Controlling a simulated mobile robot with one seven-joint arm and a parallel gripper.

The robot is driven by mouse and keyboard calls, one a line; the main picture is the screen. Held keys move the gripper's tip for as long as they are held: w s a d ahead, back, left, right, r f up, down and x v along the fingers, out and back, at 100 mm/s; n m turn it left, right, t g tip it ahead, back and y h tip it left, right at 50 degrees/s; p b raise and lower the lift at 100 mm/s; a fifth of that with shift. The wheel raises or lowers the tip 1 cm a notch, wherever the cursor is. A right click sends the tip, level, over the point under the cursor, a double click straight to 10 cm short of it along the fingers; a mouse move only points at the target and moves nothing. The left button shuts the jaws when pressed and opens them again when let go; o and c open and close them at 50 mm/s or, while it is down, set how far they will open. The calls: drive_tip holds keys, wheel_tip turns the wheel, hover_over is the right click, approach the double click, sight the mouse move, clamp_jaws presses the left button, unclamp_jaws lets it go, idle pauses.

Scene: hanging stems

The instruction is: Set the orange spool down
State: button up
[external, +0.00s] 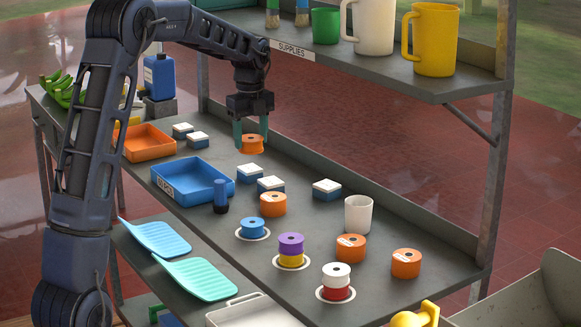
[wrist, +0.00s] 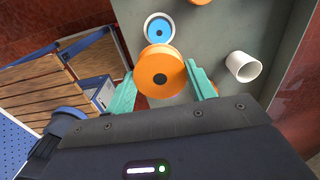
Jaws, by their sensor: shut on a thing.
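The orange spool (external: 251,145) hangs between the teal fingers of my gripper (external: 251,132) in the external view, apparently above the grey table (external: 215,222). In the wrist view the orange spool (wrist: 160,68) sits between the two fingers of my gripper (wrist: 160,82), its flat round face and dark centre hole toward the camera. The gripper is shut on it. Three other orange spools stand on the table: one near the middle (external: 273,205), one beside the white cup (external: 351,249), and one at the right (external: 406,264).
White discs bear a blue spool (external: 252,227), a purple spool (external: 291,243) over yellow, and a white spool (external: 336,271) over red. A white cup (external: 358,214), blue tray (external: 190,181), orange tray (external: 148,142) and several small blue-and-white boxes occupy the table. A shelf (external: 400,72) overhangs its back.

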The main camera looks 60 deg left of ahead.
drive_tip(key=w+d+f+m, duration=0.2)
drive_tip(key=w+d+f, duration=0.2)
drive_tip(key=w+f, duration=0.7)
drive_tip(key=w+a+f, duration=0.2)
drive_tip(key=w, duration=1)
drive_tip(key=shift+w+d+f, duration=0.1)
drive_tip(key=shift+f, duration=2.3)
drive_tip(key=shift+d+f, duration=0.1)
drive_tip(key=shift+f, duration=2.25)
drive_tip(key=shift+f, duration=0.15)
drive_tip(key=o, duration=1)
wheel_tip(320, 180, up, 8)
